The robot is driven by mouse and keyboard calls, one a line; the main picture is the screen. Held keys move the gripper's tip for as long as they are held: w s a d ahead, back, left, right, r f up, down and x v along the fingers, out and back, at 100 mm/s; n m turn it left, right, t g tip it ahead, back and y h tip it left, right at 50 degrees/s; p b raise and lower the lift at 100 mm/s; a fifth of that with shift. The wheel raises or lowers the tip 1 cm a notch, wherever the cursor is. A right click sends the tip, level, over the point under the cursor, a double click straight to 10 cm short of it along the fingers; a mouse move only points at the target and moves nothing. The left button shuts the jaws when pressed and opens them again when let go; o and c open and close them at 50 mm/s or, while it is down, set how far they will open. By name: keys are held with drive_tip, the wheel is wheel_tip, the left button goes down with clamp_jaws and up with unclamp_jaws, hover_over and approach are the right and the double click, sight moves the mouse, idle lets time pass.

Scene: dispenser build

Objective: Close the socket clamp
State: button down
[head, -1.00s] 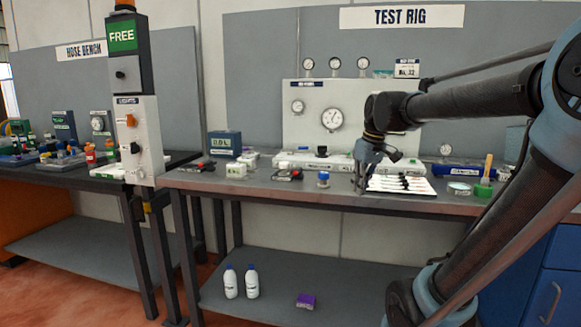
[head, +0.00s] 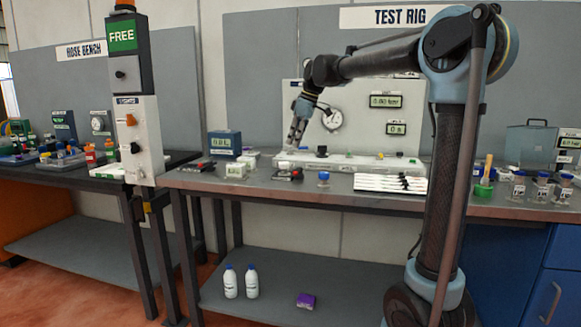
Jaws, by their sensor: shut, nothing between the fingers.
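My gripper (head: 290,147) points down over the left end of the long white rig base (head: 350,163) on the test rig bench. Its fingers are together with nothing seen between them. The base carries a small black part (head: 321,152) near its middle and small green parts. The socket clamp is too small to pick out with certainty. It may be at the left end of the base, near or partly behind my fingertips. I cannot tell whether the fingertips touch anything, or whether the clamp is open.
A white panel with a round gauge (head: 331,119) stands behind the base. In front are a blue-capped jar (head: 323,178), a white tray (head: 372,188) with dark-tipped tools and a black-red device (head: 289,174). A green pot (head: 483,190) and several jars stand right.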

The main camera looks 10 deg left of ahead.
sight(298, 171)
drive_tip(key=shift+w+a+r+n, duration=0.15)
drive_tip(key=shift+w+a+n, duration=0.05)
drive_tip(key=shift+a, duration=0.4)
drive_tip(key=shift+w+a+r+n, duration=0.1)
drive_tip(key=shift+w+a+n, duration=0.1)
drive_tip(key=shift+a, duration=0.4)
drive_tip(key=shift+f, duration=0.1)
drive_tip(key=x, duration=0.9)
drive_tip(key=shift+s, duration=0.1)
drive_tip(key=shift+s+d+f, duration=0.1)
drive_tip(key=shift+d+f, duration=0.2)
drive_tip(key=shift+d, duration=0.25)
drive_tip(key=shift+d+f, duration=0.35)
drive_tip(key=shift+d, duration=0.25)
drive_tip(key=shift+s+d+f, duration=0.1)
drive_tip(key=shift+d+f, duration=0.05)
drive_tip(key=shift+d, duration=0.5)
drive_tip(key=shift+s+a, duration=0.1)
